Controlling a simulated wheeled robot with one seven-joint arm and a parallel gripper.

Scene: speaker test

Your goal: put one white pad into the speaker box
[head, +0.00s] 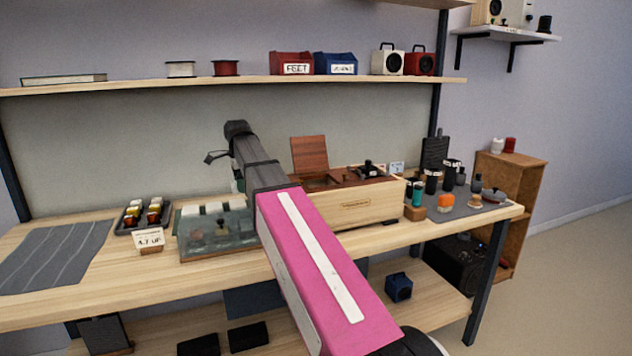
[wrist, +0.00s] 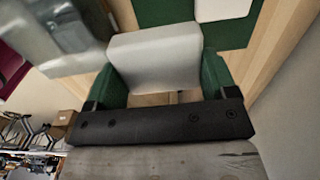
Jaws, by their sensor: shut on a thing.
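A white pad (wrist: 155,58) sits between the green fingers of my gripper (wrist: 162,80) in the wrist view; my gripper is shut on it. In the head view my arm hides most of the gripper; only a bit of green shows beside the arm, above the clear tray. Several white pads (head: 213,208) stand in the clear tray (head: 205,248) at the middle left of the bench. The speaker box (head: 352,208) is a pale wooden box right of my arm, with a red-brown top, an upright brown panel (head: 309,153) and dark parts on top.
A black tray of small bottles (head: 134,219), a small sign (head: 149,238) and a grey mat (head: 60,255) lie left. Cups and jars stand on a dark mat (head: 470,207) at the right. A shelf (head: 230,84) spans above the bench.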

